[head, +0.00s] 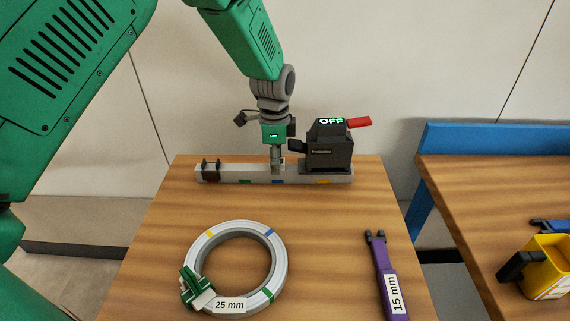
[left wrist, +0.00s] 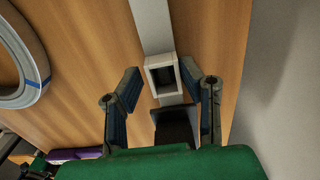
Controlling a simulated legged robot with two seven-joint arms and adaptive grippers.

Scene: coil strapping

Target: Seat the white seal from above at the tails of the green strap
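A white square-mouthed hollow piece, which looks like the white seal (left wrist: 149,77), stands on the grey rail in the left wrist view. My left gripper (left wrist: 161,72) is open above it, one finger on each side. The left finger is apart from it; the right finger is very close, and I cannot tell if it touches. In the head view my left gripper (head: 277,163) points down at the rail and hides the piece. The green strap (head: 188,285) wraps the near left of a grey coil (head: 270,285), its tails bunched there. My right gripper is not in view.
The rail (head: 230,173) carries a black clip (head: 210,172) at left and a black device reading OFF with a red lever (head: 330,150) at right, close to my gripper. A purple 15 mm tool (head: 383,270) lies at front right. A yellow container (head: 550,268) stands on the right table.

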